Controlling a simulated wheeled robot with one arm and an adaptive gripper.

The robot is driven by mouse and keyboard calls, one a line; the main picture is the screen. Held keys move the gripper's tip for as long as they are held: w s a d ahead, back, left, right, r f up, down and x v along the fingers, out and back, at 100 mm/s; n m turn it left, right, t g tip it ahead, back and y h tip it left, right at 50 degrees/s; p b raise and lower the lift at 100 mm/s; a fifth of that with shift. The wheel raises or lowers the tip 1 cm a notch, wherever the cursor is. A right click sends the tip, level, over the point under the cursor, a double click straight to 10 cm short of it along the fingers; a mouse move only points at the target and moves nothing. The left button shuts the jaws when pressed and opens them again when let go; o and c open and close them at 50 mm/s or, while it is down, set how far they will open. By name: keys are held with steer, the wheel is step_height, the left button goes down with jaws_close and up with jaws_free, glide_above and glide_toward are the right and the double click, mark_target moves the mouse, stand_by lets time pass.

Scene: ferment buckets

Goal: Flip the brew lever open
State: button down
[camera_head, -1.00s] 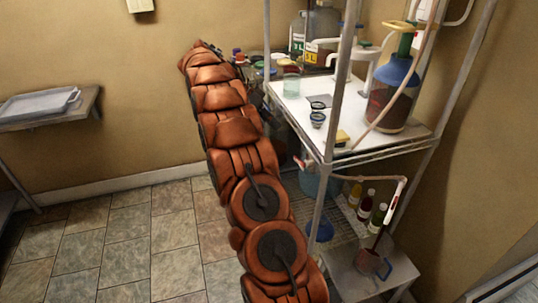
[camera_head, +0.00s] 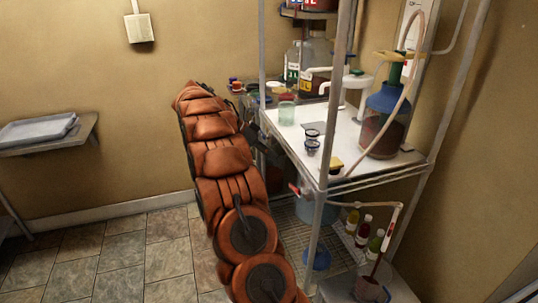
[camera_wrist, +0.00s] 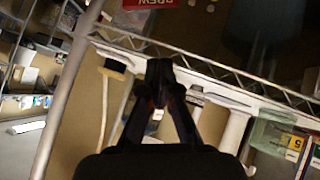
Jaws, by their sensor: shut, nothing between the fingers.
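A small red-tipped lever (camera_head: 294,188) shows in the head view below the front edge of the white shelf, near the front post. I cannot tell for sure that it is the brew lever. In the wrist view a red label (camera_wrist: 150,3) with upside-down lettering that seems to read BREW is cut by the top edge. My gripper (camera_wrist: 159,68) is shut and empty, its dark fingertips together in front of a metal rack rail. It touches no lever that I can make out. In the head view my gripper is mostly hidden behind my orange arm, left of the rack.
The wire rack's white shelf (camera_head: 345,145) carries a blue-topped carboy (camera_head: 385,120), small jars and large jugs (camera_head: 313,62). The front post (camera_head: 335,100) stands close to my arm. Bottles (camera_head: 364,230) stand lower. A side table (camera_head: 60,145) with a tray is at left; the floor between is clear.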

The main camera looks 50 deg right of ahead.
mark_target(297, 188)
steer(key=s+d+f+p, duration=0.2)
steer(key=s+f, duration=0.3)
steer(key=f, duration=0.3)
steer(key=shift+s+d+f+p, duration=0.3)
steer(key=shift+s+f+p, duration=0.1)
steer(key=shift+p, duration=0.1)
